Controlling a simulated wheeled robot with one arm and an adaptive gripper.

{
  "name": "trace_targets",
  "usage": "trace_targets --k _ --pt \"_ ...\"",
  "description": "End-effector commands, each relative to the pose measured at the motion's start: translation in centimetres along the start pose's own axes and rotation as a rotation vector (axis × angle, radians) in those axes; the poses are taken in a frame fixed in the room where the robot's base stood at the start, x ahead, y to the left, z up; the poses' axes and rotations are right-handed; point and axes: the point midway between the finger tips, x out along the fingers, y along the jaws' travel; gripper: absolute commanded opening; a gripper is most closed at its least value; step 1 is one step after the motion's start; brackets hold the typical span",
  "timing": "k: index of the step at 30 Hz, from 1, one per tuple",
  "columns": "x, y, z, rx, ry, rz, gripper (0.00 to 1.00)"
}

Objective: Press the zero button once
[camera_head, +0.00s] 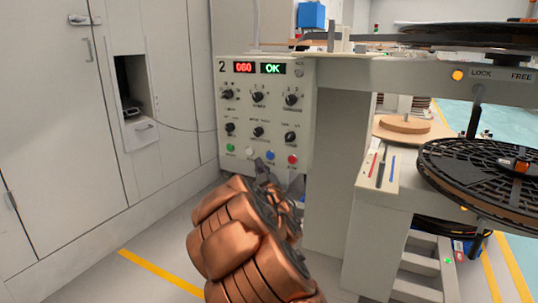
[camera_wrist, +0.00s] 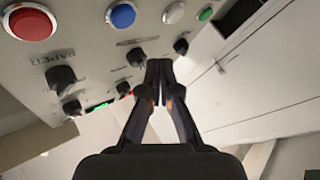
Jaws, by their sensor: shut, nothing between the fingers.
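A pale control panel (camera_head: 240,118) carries a row of buttons along its lower edge: green (camera_head: 230,147), white (camera_head: 249,152), blue (camera_head: 270,155) and red (camera_head: 292,159). Their labels are too small to read, so I cannot tell which is zero. In the wrist view the row runs red (camera_wrist: 32,22), blue (camera_wrist: 122,15), white (camera_wrist: 173,12), green (camera_wrist: 205,13). My gripper (camera_head: 262,170) is shut and empty in front of the panel's lower edge, by the blue button in the head view. In the wrist view its fingertips (camera_wrist: 159,66) show among the knobs; contact is unclear.
Several black knobs (camera_head: 258,97) sit above the buttons. Displays (camera_head: 257,67) read 060 and OK. A ledge with pens (camera_head: 379,168) and black reels (camera_head: 485,178) stand to the right. Grey cabinets (camera_head: 60,130) line the left. Floor shows at front left.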

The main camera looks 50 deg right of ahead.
Motion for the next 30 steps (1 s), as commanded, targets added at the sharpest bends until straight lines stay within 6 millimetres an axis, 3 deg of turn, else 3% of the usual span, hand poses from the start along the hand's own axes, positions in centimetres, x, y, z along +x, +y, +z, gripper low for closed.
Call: trace_targets --k 12,30 --pt "2.7 2.0 1.8 0.002 0.000 0.000 0.00" --pt "2.9 2.1 2.2 0.001 -0.001 -0.001 0.00"
